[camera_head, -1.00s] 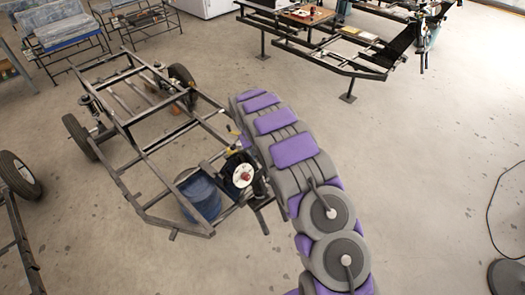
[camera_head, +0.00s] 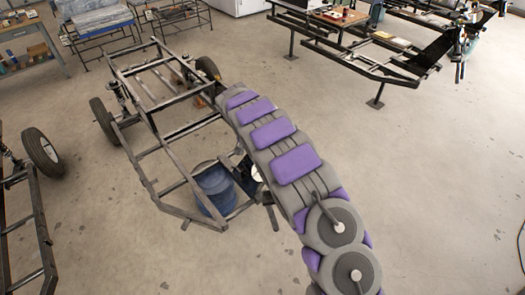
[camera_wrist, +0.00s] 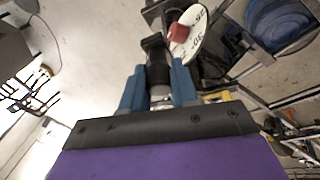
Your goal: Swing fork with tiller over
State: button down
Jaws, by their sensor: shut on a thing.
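In the wrist view, my gripper (camera_wrist: 158,80) has its two blue fingers shut on a black tiller grip (camera_wrist: 155,50), which stands out past the fingertips. Beside the grip is a white dial disc (camera_wrist: 187,45) with dark numbers and a red block (camera_wrist: 177,32) on it. In the head view, the disc (camera_head: 256,173) is mostly covered by my arm at the near right end of a dark chassis frame (camera_head: 165,160). My gripper and the tiller grip are hidden behind my arm there. I cannot make out the fork clearly.
A blue drum (camera_head: 215,192) stands under the near end of the frame. Another frame with a wheel (camera_head: 42,150) is at the left. A raised black frame (camera_head: 385,72) stands at the upper right. The floor to the right of my arm is clear.

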jog(key=c, duration=0.9)
grip_release()
jog(key=shift+a, duration=0.1)
jog(key=shift+o, duration=0.2)
jog(key=w+p+v, duration=0.1)
jog(key=p+v, duration=0.1)
jog(key=v, duration=1.5)
jog(key=shift+s+a, duration=0.2)
jog(key=shift+s, duration=0.2)
jog(key=shift+r, duration=0.1)
